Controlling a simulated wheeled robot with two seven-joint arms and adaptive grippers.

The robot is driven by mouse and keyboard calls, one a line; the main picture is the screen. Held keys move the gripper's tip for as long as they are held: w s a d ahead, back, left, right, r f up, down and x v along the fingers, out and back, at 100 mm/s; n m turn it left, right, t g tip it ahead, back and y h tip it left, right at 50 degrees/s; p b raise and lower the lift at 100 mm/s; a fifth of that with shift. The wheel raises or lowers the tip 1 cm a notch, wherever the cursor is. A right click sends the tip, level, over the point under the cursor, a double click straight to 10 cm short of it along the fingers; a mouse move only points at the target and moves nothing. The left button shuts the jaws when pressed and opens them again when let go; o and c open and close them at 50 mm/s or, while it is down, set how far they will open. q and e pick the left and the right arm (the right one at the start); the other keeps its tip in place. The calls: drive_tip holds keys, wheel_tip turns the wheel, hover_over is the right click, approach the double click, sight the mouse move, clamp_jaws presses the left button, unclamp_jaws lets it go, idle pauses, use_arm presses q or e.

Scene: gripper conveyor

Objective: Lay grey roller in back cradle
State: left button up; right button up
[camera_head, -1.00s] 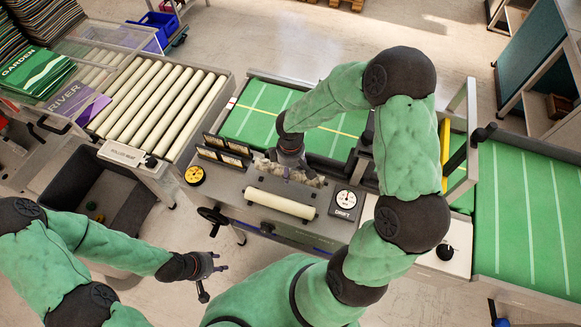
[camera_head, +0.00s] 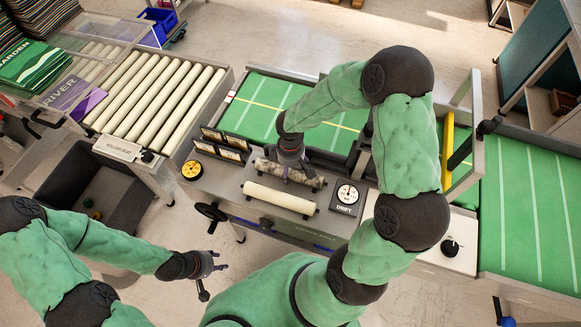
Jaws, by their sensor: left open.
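The mottled grey roller (camera_head: 313,181) lies across the back of the small roller stand on the machine, just behind a cream roller (camera_head: 280,199) in the front cradle. My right gripper (camera_head: 286,174) comes down from above onto the middle of the grey roller, with its fingers around it. The gripper hides the roller's middle, and the back cradle is mostly hidden beneath it. I cannot tell whether the roller is fully seated. My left gripper (camera_head: 214,265) is open and empty, over the floor in front of the machine, away from both rollers.
A dial marked drift (camera_head: 347,195) stands right of the cradles. A yellow gauge (camera_head: 192,170) and small framed cards (camera_head: 222,143) stand to the left. A black handwheel (camera_head: 211,212) sticks out in front. The green belt (camera_head: 258,105) is behind, and a roller conveyor (camera_head: 158,100) is at left.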

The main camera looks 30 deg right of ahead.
idle(0.3)
wheel_tip(320, 180, up, 12)
idle(0.6)
idle(0.6)
